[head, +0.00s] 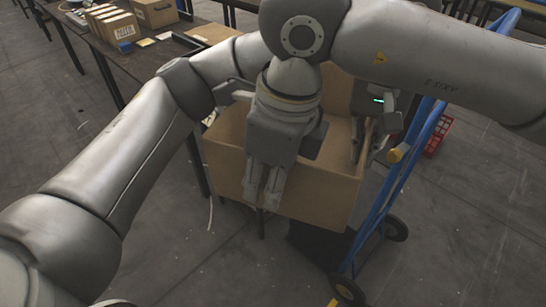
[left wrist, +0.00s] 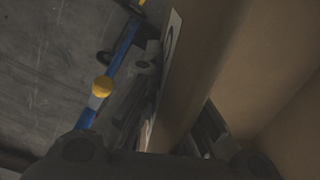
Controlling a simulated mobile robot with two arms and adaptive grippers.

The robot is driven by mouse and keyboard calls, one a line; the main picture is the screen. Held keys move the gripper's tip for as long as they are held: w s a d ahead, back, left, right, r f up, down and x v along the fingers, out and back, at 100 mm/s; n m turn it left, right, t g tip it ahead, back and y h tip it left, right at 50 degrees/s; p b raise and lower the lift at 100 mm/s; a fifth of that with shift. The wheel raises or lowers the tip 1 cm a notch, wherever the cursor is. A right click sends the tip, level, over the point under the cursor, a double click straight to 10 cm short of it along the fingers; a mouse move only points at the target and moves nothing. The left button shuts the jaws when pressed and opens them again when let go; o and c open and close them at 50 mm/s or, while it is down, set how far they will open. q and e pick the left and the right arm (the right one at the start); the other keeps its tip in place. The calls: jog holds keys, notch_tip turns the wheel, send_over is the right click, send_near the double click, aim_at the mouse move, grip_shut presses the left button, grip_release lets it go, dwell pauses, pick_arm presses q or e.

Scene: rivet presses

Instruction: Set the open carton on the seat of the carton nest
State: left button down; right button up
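The open carton (head: 312,192) is a brown box, upright with its open top facing up, in the middle of the head view. My left gripper (head: 363,142) is at its right wall, one finger on each side, and looks closed on it. The left wrist view shows the carton wall (left wrist: 190,75) between the fingers, with a pale label on its outer face. My right gripper (head: 263,190) hangs over the near side, with its fingers close together in front of the near wall; whether they pinch anything is unclear. I cannot make out the carton nest or its seat.
A blue hand truck (head: 397,172) with a yellow knob and black wheels stands just right of the carton. A red crate (head: 438,137) lies beyond it. A dark table (head: 85,38) with several small boxes is at the back left.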

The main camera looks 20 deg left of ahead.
jog(key=shift+f, duration=0.3)
grip_shut()
pick_arm(q)
jog(key=c, duration=1.6)
grip_release()
jog(key=shift+o, duration=0.2)
